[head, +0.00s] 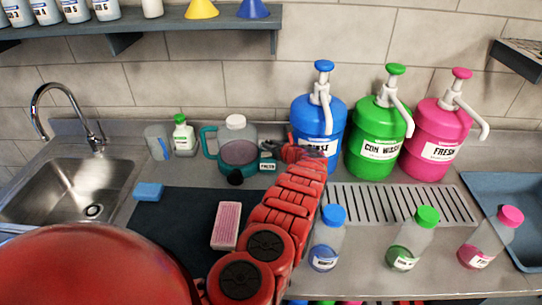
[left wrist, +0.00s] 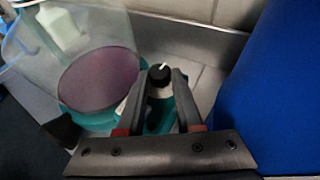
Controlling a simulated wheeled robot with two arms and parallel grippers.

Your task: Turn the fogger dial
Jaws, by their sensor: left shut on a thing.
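The fogger (head: 238,151) stands on the counter against the wall, with a teal body, a clear tank of purple liquid and a white cap. Its tank also shows in the left wrist view (left wrist: 99,76). The black dial (left wrist: 159,76) with a white mark sits at the fogger's teal end, between the fingertips of my left gripper (left wrist: 164,74). That gripper is shut on the dial. In the head view my left gripper (head: 292,152) is at the fogger's right end, and the dial cannot be made out there. My right gripper is not in view.
A blue pump jug (head: 310,116) stands close to the right of my left gripper, with green (head: 371,150) and pink (head: 433,140) jugs beyond. A white-and-green bottle (head: 184,137) stands left of the fogger.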

